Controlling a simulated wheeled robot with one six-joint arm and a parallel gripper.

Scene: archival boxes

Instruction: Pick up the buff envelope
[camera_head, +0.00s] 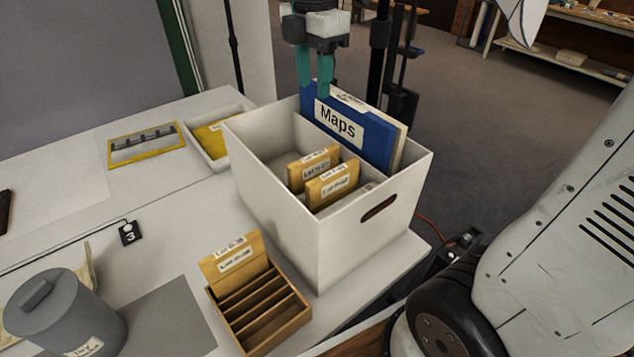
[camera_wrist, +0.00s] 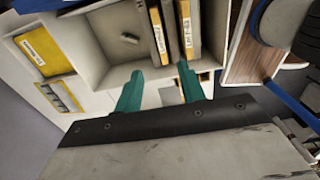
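Two buff envelopes with white labels stand upright inside a white box; the rear buff envelope (camera_head: 296,181) is left of the front buff envelope (camera_head: 318,195). In the wrist view two buff edges show, one on the left (camera_wrist: 156,22) and one on the right (camera_wrist: 190,22). Another buff labelled piece (camera_head: 250,249) stands at the back of the wooden divided box; I cannot tell which one the task names. My gripper (camera_head: 315,90) is above the far rim of the white box, near the blue Maps folder (camera_head: 352,133). Its teal fingers (camera_wrist: 158,88) are apart, with nothing held between them.
The white box (camera_head: 280,226) has high walls and an empty left part. The wooden divided box (camera_head: 273,322) stands before it. A grey lidded canister (camera_head: 70,312) is at front left. A shallow tray (camera_head: 198,143) and a yellow-bordered picture (camera_head: 147,157) lie behind left.

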